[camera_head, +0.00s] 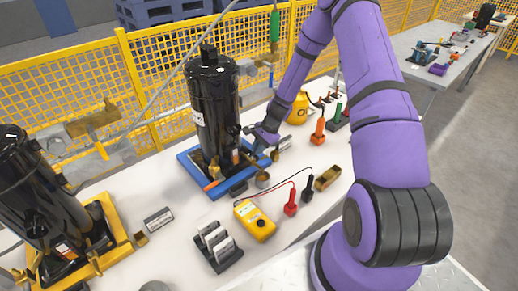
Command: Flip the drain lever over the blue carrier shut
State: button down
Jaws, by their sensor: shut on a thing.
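A black compressor tank (215,105) stands upright in a blue carrier (197,178) on the white table. My purple arm comes down from the upper right. My gripper (259,152) is low over the right side of the blue carrier, beside the foot of the tank. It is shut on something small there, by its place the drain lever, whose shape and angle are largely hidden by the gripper. Small brass and orange parts show at the tank's foot.
A second black compressor sits in a yellow carrier (122,247) at left. In front lie a yellow multimeter (255,220) with red and black leads, a dark rack (217,248) and a brass tray (327,178). Orange and green tools stand behind right. Yellow mesh fence runs behind.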

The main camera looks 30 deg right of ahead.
jog(key=c, duration=1.1)
grip_release()
jog(key=shift+c, duration=0.2)
jog(key=v, duration=1)
jog(key=shift+d+r, duration=0.2)
jog(key=shift+r, duration=0.15)
